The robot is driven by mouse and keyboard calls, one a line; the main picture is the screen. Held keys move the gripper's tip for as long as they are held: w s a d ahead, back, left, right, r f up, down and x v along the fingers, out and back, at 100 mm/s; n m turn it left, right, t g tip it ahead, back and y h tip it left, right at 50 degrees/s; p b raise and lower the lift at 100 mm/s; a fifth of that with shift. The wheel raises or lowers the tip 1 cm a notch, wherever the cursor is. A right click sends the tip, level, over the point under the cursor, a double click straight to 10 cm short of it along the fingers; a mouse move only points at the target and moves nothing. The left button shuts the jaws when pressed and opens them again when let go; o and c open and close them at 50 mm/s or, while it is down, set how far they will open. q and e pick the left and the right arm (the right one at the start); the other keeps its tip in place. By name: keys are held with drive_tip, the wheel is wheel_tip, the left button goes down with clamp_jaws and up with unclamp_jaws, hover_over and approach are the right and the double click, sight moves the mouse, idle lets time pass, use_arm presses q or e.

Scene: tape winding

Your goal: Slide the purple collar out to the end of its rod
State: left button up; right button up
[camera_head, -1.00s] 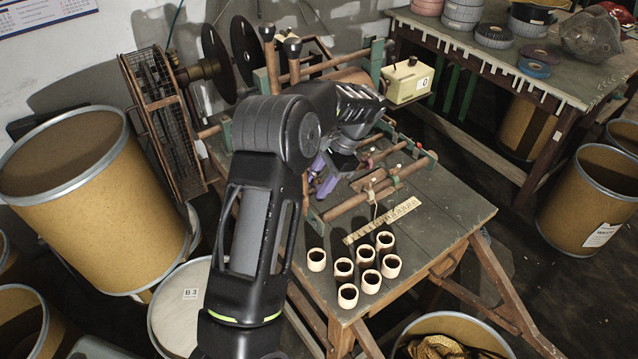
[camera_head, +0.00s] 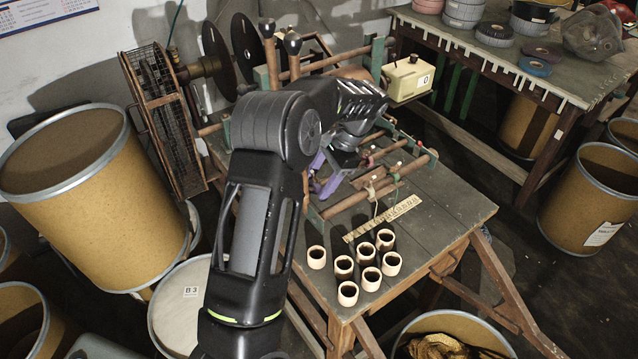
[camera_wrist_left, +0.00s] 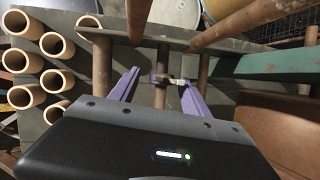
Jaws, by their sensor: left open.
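My left gripper (camera_head: 319,179) is open, with purple fingers reaching down to the rods on the near table. In the left wrist view, the open fingers (camera_wrist_left: 159,80) stand on either side of a small dark collar (camera_wrist_left: 160,77) on a brown rod (camera_wrist_left: 161,58). The collar looks brownish purple there, so its colour is not certain. I see gaps between it and both fingers. In the head view my forearm and gripper hide this collar and much of its rod. My right gripper is not in view.
Several pale cardboard tubes (camera_head: 343,268) stand on the near table's front part, by a yellow ruler strip (camera_head: 382,220). Other rods (camera_head: 385,190) with small collars lie right of my gripper. A cream counter box (camera_head: 408,79) stands behind. The table's right front is clear.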

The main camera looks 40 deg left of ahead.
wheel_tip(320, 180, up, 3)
drive_tip(key=p, duration=0.3)
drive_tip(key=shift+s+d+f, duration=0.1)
use_arm(q)
drive_tip(key=p+v, duration=0.1)
drive_tip(key=v, duration=0.6)
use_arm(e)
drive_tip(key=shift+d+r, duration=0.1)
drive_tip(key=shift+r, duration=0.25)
use_arm(q)
drive_tip(key=shift+d+f, duration=0.1)
